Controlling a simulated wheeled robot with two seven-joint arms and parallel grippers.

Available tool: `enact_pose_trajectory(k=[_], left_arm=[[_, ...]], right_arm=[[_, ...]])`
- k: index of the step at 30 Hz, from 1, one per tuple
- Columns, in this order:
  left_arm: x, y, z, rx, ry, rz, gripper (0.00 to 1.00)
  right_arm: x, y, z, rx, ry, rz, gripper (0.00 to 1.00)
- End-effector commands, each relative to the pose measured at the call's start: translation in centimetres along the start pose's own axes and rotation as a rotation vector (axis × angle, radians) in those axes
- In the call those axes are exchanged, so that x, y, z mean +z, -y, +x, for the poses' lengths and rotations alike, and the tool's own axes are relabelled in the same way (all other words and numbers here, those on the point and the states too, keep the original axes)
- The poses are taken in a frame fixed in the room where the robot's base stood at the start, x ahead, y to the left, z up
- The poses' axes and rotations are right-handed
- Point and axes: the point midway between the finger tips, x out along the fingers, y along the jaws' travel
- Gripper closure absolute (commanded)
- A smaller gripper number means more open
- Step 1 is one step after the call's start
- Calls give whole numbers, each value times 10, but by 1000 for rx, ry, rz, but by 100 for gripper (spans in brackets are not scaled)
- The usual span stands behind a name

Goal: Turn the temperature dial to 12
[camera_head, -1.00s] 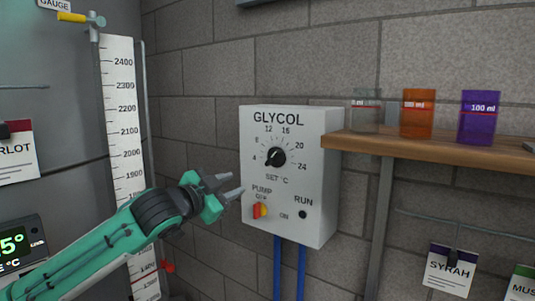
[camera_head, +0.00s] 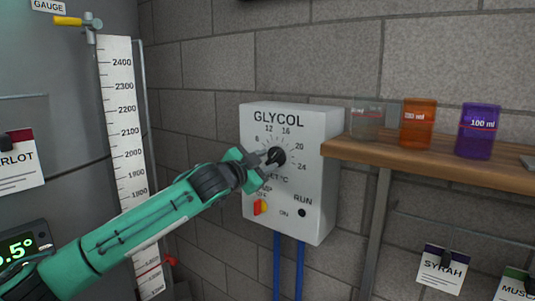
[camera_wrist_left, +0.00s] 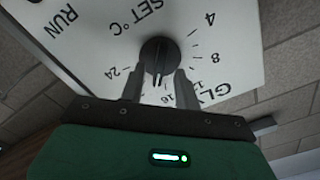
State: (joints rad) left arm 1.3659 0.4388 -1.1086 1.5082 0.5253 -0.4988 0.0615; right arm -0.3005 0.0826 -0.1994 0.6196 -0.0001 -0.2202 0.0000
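The temperature dial (camera_head: 277,155) is a round black knob on the white GLYCOL box (camera_head: 318,180). Numbers 4 to 24 ring it. In the left wrist view the dial (camera_wrist_left: 158,52) appears upside down, its pointer towards the stretch between 16 and 20. My left gripper (camera_head: 266,159) is at the dial's lower left in the head view and covers part of the scale. In the wrist view its two fingers (camera_wrist_left: 160,77) are apart, one on each side of the pointer end. I cannot tell whether they touch it. My right gripper is out of view.
Below the dial is a red and yellow pump switch (camera_head: 260,208), close under my gripper. A wooden shelf (camera_head: 430,160) with measuring beakers juts out right of the box. A gauge scale (camera_head: 122,110) stands at left. Blue pipes (camera_head: 288,265) run below the box.

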Motion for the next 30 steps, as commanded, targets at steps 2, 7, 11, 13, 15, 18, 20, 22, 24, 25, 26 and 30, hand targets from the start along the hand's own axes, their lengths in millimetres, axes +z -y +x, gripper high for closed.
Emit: enact_pose_trajectory(k=[2, 7, 11, 13, 15, 18, 20, 22, 24, 25, 26, 30], left_arm=[[-2, 0, 7, 1, 0, 0, 67], [0, 0, 14, 0, 0, 1, 67], [0, 0, 14, 0, 0, 1, 67], [0, -1, 14, 0, 0, 1, 67], [0, 0, 14, 0, 0, 1, 71], [0, 0, 14, 0, 0, 1, 91], [0, 0, 14, 0, 0, 1, 100], [0, 0, 14, 0, 0, 1, 100], [0, 0, 14, 0, 0, 0, 100], [0, 0, 14, 0, 0, -1, 100], [0, -1, 14, 0, 0, -3, 100], [0, 0, 14, 0, -1, -28, 100]], right_arm=[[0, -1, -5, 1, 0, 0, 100], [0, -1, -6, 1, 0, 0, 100], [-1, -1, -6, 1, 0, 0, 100], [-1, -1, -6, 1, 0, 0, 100], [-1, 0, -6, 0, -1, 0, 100], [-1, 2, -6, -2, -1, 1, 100], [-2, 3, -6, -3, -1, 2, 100], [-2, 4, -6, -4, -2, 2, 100], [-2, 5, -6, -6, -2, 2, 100], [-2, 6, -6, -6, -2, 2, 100], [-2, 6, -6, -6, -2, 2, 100], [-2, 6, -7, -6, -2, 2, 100]])
